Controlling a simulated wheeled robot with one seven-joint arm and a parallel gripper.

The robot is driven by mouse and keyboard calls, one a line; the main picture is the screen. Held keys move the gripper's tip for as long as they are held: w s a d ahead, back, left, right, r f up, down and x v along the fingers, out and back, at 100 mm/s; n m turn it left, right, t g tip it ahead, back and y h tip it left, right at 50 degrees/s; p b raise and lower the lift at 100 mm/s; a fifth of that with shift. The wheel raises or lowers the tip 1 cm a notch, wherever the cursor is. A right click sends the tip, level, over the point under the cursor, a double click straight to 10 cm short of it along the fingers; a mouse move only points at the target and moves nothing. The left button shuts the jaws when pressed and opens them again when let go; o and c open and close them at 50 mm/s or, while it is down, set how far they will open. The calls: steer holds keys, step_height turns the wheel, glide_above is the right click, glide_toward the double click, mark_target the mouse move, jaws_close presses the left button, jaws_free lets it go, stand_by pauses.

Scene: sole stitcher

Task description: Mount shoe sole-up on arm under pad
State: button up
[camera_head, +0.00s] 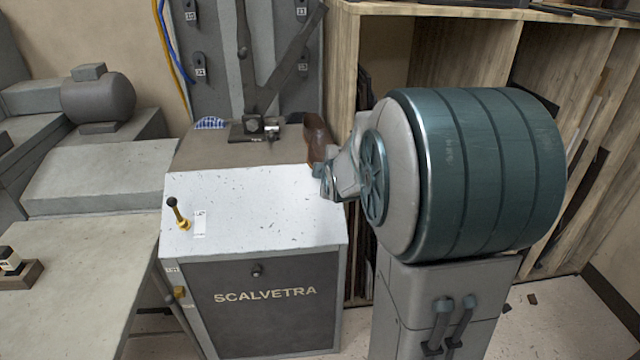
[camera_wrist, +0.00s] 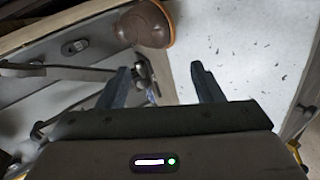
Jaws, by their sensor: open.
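A brown shoe (camera_head: 318,135) stands out at the right rear corner of the machine top, partly hidden behind my arm. In the wrist view its rounded brown end (camera_wrist: 146,22) and tan sole edge show at the top; the rest is cut off, and I cannot tell what supports it. My gripper (camera_head: 326,183) is over the right edge of the white top. Its fingers (camera_wrist: 168,85) are apart with nothing between them, and the shoe lies beyond their tips. The stitcher's dark arm and pad fixture (camera_head: 254,128) is left of the shoe; which part is the pad is unclear.
The white machine top (camera_head: 260,215) is mostly clear, with a yellow-based black-knobbed lever (camera_head: 180,215) at its left. Upright grey bars (camera_head: 248,60) rise behind the fixture. A wooden shelf (camera_head: 345,50) stands close behind my arm. A grey table (camera_head: 80,255) is at left.

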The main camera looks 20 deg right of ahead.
steer(key=w+d+f, duration=0.1)
steer(key=w, duration=0.2)
steer(key=w+d+f+n+b, duration=0.1)
steer(key=w+d+f, duration=0.1)
steer(key=w, duration=0.1)
steer(key=w+d+f+n+t+b, duration=0.1)
steer(key=w+f, duration=0.1)
steer(key=w, duration=0.1)
steer(key=shift+w+d+h, duration=0.1)
steer(key=shift+d+h, duration=0.1)
steer(key=shift+h, duration=0.1)
steer(key=shift+x, duration=1.15)
steer(key=shift+r, duration=0.1)
jaws_close()
